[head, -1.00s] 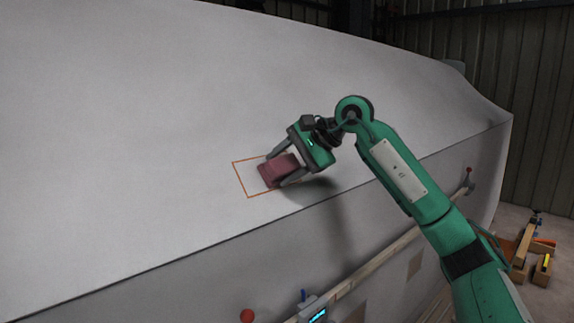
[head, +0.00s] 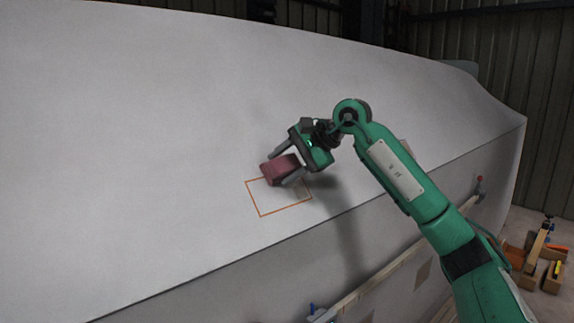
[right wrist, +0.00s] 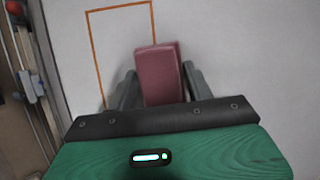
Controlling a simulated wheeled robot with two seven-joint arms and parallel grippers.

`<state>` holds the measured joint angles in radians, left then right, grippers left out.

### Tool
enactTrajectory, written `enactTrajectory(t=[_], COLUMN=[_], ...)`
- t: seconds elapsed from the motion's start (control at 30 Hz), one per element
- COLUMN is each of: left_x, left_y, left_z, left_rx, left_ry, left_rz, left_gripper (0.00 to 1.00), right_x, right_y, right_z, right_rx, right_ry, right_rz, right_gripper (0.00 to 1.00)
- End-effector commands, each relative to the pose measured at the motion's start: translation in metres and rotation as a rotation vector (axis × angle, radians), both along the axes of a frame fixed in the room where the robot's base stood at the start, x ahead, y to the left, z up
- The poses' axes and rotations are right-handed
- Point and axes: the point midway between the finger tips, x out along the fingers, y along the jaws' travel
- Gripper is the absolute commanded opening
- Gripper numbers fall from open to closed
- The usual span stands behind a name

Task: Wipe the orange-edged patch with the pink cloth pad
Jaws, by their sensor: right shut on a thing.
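The orange-edged patch (head: 272,207) is a four-sided outline on the pale sloping hull (head: 150,150). The pink cloth pad (head: 279,169) is a dusky pink block held in my right gripper (head: 282,168). In the head view it overlaps the patch's upper edge. The right wrist view shows the pad (right wrist: 159,74) between the two grey fingers, with part of the orange outline (right wrist: 95,50) beyond it to the left. I cannot tell whether the pad touches the hull. The fingers and pad hide part of the outline. My left gripper is not in view.
The hull breaks at a long edge below the patch, with a steeper side under it. A wooden rail (head: 385,270) runs along that side, with a red knob (head: 480,179) near its far end. Wooden blocks (head: 540,262) lie at the right. The hull left of the patch is clear.

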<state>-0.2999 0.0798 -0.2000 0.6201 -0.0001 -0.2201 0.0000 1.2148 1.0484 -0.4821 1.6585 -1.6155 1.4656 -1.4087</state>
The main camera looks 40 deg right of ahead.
Motion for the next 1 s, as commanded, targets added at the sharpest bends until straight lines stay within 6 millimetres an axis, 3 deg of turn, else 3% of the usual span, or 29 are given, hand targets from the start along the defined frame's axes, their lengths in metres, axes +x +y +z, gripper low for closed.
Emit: enactTrajectory(t=[0.23, 0.47, 0.8, 1.0], left_x=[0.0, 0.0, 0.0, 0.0], left_y=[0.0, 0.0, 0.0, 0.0], left_z=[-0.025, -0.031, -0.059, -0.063], left_rx=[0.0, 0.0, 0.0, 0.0], left_ry=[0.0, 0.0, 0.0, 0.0], left_rz=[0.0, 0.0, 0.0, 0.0], left_gripper=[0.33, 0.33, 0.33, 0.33], right_x=[-0.014, -0.02, -0.038, -0.043], right_y=[-0.002, -0.002, -0.004, -0.004], right_z=[-0.022, -0.026, -0.049, -0.051], right_rx=[-0.003, -0.002, -0.003, -0.001], right_ry=[0.002, 0.004, 0.003, 0.003], right_rz=[0.0, -0.001, -0.001, -0.001], right_gripper=[0.32, 0.32, 0.32, 0.32])
